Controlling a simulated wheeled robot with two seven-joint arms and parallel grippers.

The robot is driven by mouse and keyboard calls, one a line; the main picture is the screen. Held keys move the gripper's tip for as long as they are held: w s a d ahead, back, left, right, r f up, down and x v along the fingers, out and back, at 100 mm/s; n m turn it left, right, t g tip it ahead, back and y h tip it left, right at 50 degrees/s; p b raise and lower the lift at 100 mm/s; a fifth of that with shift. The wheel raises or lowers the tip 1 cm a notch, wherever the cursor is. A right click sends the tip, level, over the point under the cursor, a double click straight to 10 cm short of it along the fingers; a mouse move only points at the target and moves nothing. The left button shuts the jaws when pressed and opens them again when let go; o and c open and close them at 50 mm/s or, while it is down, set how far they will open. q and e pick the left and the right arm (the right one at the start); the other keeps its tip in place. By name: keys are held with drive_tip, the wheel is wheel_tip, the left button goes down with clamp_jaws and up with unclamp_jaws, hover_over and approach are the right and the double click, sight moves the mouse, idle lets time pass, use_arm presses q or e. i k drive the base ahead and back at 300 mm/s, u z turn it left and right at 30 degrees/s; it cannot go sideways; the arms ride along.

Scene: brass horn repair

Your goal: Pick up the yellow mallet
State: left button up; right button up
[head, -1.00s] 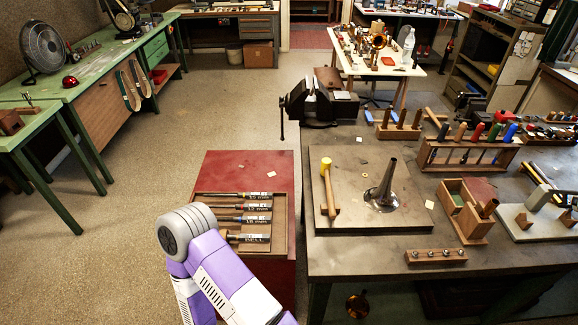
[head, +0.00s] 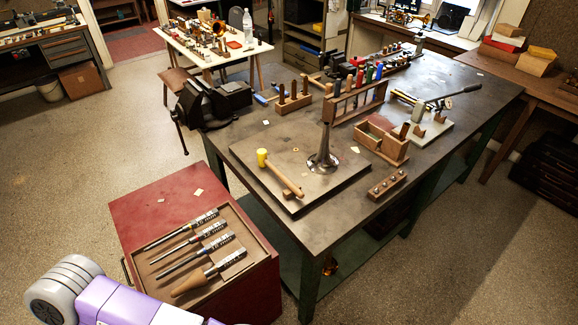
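The yellow mallet (head: 281,176) lies on a flat board (head: 335,187) on the dark workbench. Its yellow head points to the back left and its wooden handle runs toward the front right. A grey metal horn bell (head: 323,160) stands upright on the board, just right of the mallet and apart from it. A purple and grey link of my arm shows at the bottom left, over the front of the red cabinet. Neither gripper is in view.
A red cabinet (head: 148,194) stands left of the bench, with a tray of several labelled tools (head: 214,244) on top. A tool rack (head: 356,102) and wooden box (head: 384,141) stand behind and right of the board.

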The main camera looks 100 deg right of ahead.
sight(263, 161)
drive_tip(key=z, duration=4.05)
